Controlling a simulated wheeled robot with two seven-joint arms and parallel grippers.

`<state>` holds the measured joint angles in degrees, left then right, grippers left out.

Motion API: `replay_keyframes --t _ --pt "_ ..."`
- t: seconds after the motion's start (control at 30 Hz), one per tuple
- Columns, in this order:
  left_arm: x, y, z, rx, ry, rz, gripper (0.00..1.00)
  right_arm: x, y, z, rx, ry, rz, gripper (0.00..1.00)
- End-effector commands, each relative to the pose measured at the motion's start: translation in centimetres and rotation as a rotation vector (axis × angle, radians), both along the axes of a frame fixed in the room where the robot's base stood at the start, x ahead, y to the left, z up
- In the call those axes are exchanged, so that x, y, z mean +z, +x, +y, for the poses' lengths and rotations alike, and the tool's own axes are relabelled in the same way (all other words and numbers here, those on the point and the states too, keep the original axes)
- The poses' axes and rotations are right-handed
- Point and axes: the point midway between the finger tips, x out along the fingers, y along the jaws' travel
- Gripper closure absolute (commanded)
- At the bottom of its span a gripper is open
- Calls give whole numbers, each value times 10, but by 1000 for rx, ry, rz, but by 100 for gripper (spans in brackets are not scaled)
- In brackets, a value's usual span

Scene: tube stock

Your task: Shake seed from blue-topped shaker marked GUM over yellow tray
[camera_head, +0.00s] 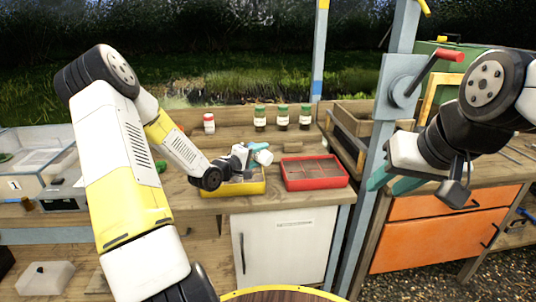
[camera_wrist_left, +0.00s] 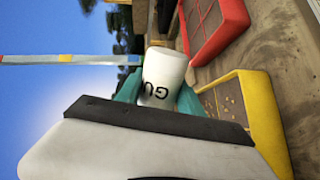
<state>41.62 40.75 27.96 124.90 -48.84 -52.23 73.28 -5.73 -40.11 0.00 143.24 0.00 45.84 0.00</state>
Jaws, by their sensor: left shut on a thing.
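My left gripper (camera_head: 256,149) is shut on the white shaker (camera_head: 264,157) and holds it tilted above the right part of the yellow tray (camera_head: 235,192). In the left wrist view the shaker (camera_wrist_left: 163,75) sits between the teal fingers, with the letters GU showing; the rest of the marking and the blue top cannot be seen. The yellow tray (camera_wrist_left: 262,112) there shows small pale specks on its brown floor. My right gripper (camera_head: 390,182) has its teal fingers apart and empty, away at the right beside the blue post.
A red tray (camera_head: 314,186) with compartments stands just right of the yellow one. Behind are a red-topped shaker (camera_head: 209,123) and several green-topped jars (camera_head: 282,117). A wooden crate (camera_head: 350,137) and blue post (camera_head: 388,110) stand right. A clear box (camera_head: 32,160) is left.

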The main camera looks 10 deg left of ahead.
Motion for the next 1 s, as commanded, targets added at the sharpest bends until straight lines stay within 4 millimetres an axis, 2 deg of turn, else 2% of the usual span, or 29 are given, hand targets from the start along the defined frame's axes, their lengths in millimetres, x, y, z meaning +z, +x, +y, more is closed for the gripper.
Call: replay_keyframes --t 0.8,1.0 --pt "31 0 -1 -1 1135 -627 97 0 0 0 0 0 0 64" --pt "34 0 0 1 1238 -682 97 0 0 0 0 0 0 64"
